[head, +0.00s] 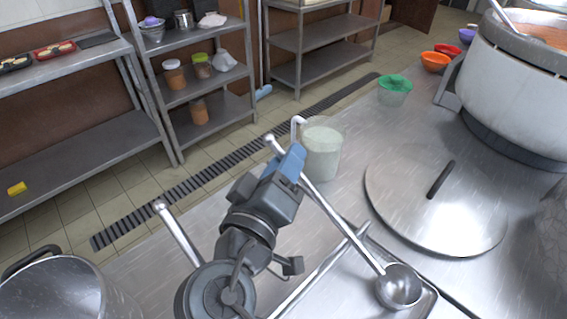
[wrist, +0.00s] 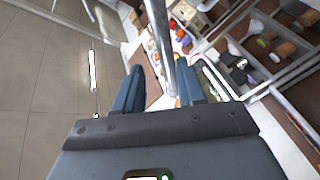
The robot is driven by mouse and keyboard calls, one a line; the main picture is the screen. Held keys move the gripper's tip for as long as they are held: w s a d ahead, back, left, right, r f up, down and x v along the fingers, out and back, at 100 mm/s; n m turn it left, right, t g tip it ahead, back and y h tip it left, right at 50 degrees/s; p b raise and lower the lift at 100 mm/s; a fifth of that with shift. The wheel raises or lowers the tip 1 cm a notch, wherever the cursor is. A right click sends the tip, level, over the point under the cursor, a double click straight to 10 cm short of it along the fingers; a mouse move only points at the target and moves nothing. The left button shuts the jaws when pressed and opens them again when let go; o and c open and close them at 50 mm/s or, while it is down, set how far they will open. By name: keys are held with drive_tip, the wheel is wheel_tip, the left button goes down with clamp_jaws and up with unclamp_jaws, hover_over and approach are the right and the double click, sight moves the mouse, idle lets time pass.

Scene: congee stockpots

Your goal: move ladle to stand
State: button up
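The steel ladle has its round bowl (head: 398,287) at the lower right of the head view, over a shallow steel tray. Its long handle (head: 335,218) slants up and left, passing behind my gripper (head: 290,160). In the wrist view a steel rod, apparently the handle (wrist: 161,42), runs between the two blue fingers of my gripper (wrist: 160,84). It lies close to the right finger, with a visible gap to the left finger. Whether the fingers clamp it cannot be told. I cannot clearly make out a stand; another steel rod (head: 178,233) rises left of my arm.
A translucent container (head: 322,150) of pale liquid stands just behind my gripper. A large round lid (head: 436,200) lies on the counter to the right, before a big stockpot (head: 515,90). An open steel pot (head: 55,290) is at lower left. Shelves (head: 205,75) stand across the floor.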

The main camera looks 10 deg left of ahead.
drive_tip(key=shift+o, duration=0.4)
drive_tip(key=s+d+r, duration=0.2)
drive_tip(key=d+r, duration=0.9)
drive_tip(key=shift+s+d+b, duration=0.2)
drive_tip(key=shift+d+b, duration=0.05)
drive_tip(key=shift+b, duration=0.15)
drive_tip(key=s+d+f+g+y, duration=0.1)
drive_tip(key=s+d+f+y, duration=0.25)
drive_tip(key=s+f, duration=0.4)
drive_tip(key=s+d+f+g+y, duration=0.15)
drive_tip(key=s+d+f, duration=0.35)
drive_tip(key=f, duration=0.6)
drive_tip(key=s+d+m, duration=0.3)
drive_tip(key=s, duration=0.7)
drive_tip(key=s+d+m+h, duration=0.1)
drive_tip(key=s+d+m, duration=0.2)
drive_tip(key=s, duration=0.7)
drive_tip(key=shift+s+m, duration=0.15)
drive_tip(key=shift+m, duration=0.65)
